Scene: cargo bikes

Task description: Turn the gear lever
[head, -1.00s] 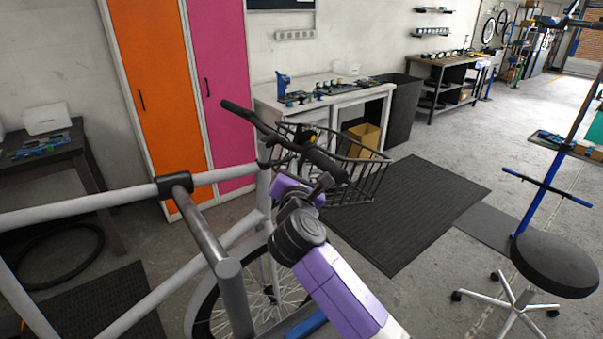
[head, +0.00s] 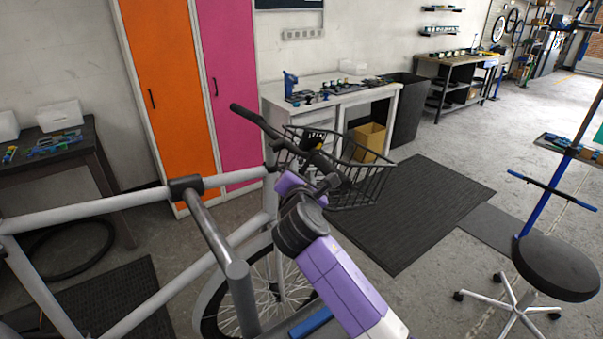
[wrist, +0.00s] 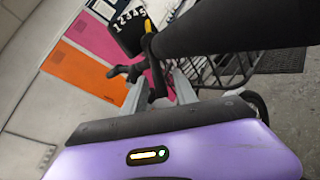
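The bike's handlebar (head: 262,122) rises in front of me, with a black grip on its near end. In the wrist view a black part with white characters (wrist: 125,36) sits beside the thick black bar (wrist: 235,25). A small yellow piece (wrist: 148,26) lies between them; it looks like the gear lever, but I cannot be sure. I see no hold on anything.
A black wire basket (head: 362,178) hangs at the bike's front. The grey frame (head: 120,204) crosses the left. A workbench (head: 340,97) and orange and pink lockers (head: 232,85) stand behind. A black stool (head: 557,267) is at right. The floor mat (head: 420,212) is clear.

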